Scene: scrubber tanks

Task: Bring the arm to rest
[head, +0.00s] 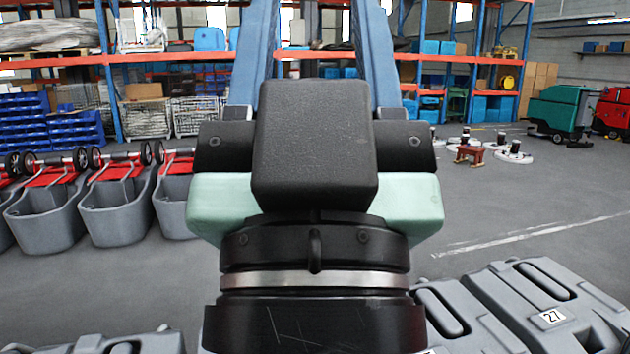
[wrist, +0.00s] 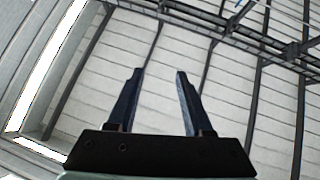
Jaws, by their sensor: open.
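My gripper (head: 315,20) is raised close in front of the head camera, its black and mint-green body filling the middle of the view. Its two blue fingers point up and stand apart, and their tips run out of the top of the picture. In the wrist view my gripper (wrist: 158,74) shows two dark blue fingers wide apart with nothing between them. Behind them is only the roof, so the gripper faces upward. It touches nothing that I can see.
Grey tanks (head: 545,300) lie close at the lower right, one labelled 27, with more at the lower left. Grey tubs (head: 115,210) line the left. Blue and orange racks (head: 110,75) stand behind. A green scrubber (head: 560,112) is far right. Open floor (head: 500,205) lies right of centre.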

